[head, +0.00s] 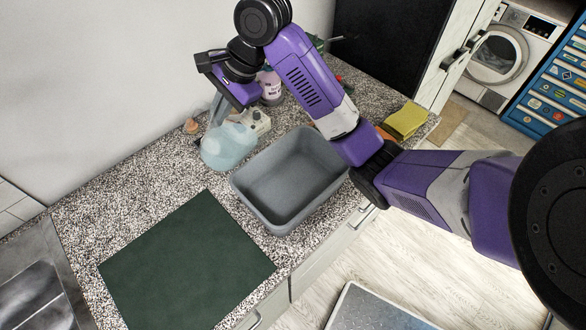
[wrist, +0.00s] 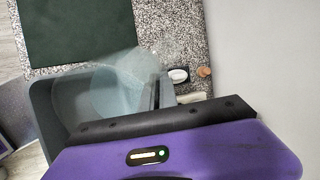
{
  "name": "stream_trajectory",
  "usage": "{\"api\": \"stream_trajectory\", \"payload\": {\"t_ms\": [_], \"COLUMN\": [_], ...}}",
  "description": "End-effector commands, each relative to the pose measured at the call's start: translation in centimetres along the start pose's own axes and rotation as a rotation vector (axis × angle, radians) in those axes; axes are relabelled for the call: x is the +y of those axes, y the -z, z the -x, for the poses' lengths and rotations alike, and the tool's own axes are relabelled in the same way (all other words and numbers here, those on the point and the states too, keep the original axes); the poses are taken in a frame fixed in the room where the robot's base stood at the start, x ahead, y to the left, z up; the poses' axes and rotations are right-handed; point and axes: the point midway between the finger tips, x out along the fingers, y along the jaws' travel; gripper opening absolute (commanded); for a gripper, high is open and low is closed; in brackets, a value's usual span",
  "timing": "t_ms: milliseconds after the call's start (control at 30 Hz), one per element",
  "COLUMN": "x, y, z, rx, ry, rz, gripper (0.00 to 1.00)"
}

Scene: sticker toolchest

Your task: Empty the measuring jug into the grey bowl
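The measuring jug (head: 228,146) is see-through and pale blue, at the left back corner of the grey bowl. In the wrist view the jug (wrist: 122,82) overlaps the bowl's edge. My gripper (head: 215,110) is above the jug, with its fingers reaching down to the jug's side and seemingly shut on it. The grip point is partly hidden. The grey bowl (head: 262,202) is a deep rectangular tub on the counter; its visible inside looks empty. The bowl also shows in the wrist view (wrist: 42,100). I cannot make out what the jug holds.
A pinkish bottle (head: 270,88), a white item (head: 258,121) and a small brown object (head: 190,126) stand behind. A yellow sponge (head: 405,120) is at right.

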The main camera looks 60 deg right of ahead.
Motion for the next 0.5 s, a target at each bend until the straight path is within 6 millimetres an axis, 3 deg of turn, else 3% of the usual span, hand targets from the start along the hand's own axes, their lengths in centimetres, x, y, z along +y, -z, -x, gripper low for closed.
{"api": "stream_trajectory", "payload": {"t_ms": [500], "x": [1.13], "y": [0.69], "z": [1.27], "rx": [-0.108], "ry": [0.159], "rz": [0.005], "gripper": [0.00]}}
